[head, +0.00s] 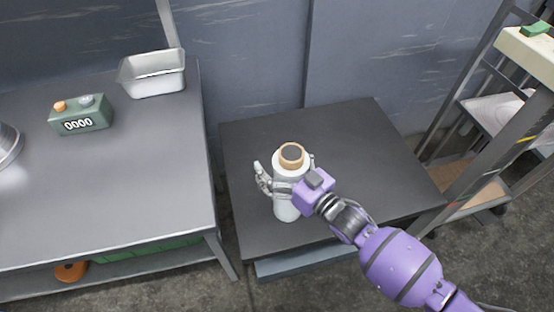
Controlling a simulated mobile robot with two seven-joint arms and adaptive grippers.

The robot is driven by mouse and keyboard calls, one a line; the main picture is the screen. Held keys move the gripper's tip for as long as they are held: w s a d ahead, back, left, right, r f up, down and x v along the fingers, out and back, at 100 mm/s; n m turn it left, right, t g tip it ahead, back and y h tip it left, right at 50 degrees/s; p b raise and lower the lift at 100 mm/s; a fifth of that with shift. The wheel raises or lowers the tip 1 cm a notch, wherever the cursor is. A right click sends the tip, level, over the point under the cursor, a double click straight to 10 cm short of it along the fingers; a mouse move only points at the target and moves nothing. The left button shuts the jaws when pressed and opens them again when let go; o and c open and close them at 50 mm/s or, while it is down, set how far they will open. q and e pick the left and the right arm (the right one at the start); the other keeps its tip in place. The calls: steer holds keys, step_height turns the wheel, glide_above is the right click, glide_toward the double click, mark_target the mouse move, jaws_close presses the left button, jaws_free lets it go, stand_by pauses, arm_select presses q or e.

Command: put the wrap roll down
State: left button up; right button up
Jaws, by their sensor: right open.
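The wrap roll (286,207) is a white cylinder with a brown cardboard core showing at its top end. It stands upright, or nearly so, over the dark table (360,130) in the middle of the head view. My right gripper (284,178) reaches in from the lower right, with its fingers open around the roll's upper part. One finger shows on the roll's left side; the other is mostly hidden behind the roll and the wrist. The roll's lower end appears to be on the table top, but contact is hard to see. My left gripper is out of view.
A metal counter (150,190) at the left holds a steel pan (155,84) and a green timer (80,116) reading 0000. A rack (490,120) with shelves stands at the right. The dark table is clear around the roll, with a wall behind.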

steer(key=v, duration=1.2)
steer(key=s+d+f+m+g+h, duration=0.1)
steer(key=s+d+f+m+h, duration=0.2)
steer(key=s+f, duration=0.4)
steer(key=s+d+f+m+h, duration=0.25)
steer(key=s+f+h, duration=0.25)
steer(key=s, duration=0.5)
steer(key=s+d+f+m+g+h, duration=0.1)
steer(key=s+d+f+g+h, duration=0.1)
steer(key=s, duration=0.7)
steer(key=s+d+f+m+g+h, duration=0.2)
steer(key=s+d+f, duration=0.2)
steer(key=s, duration=0.5)
steer(key=d, duration=0.2)
steer(key=shift+s+d+g+h, duration=0.15)
steer(key=shift+d+g+h, duration=0.15)
steer(key=shift+g+h, duration=0.1)
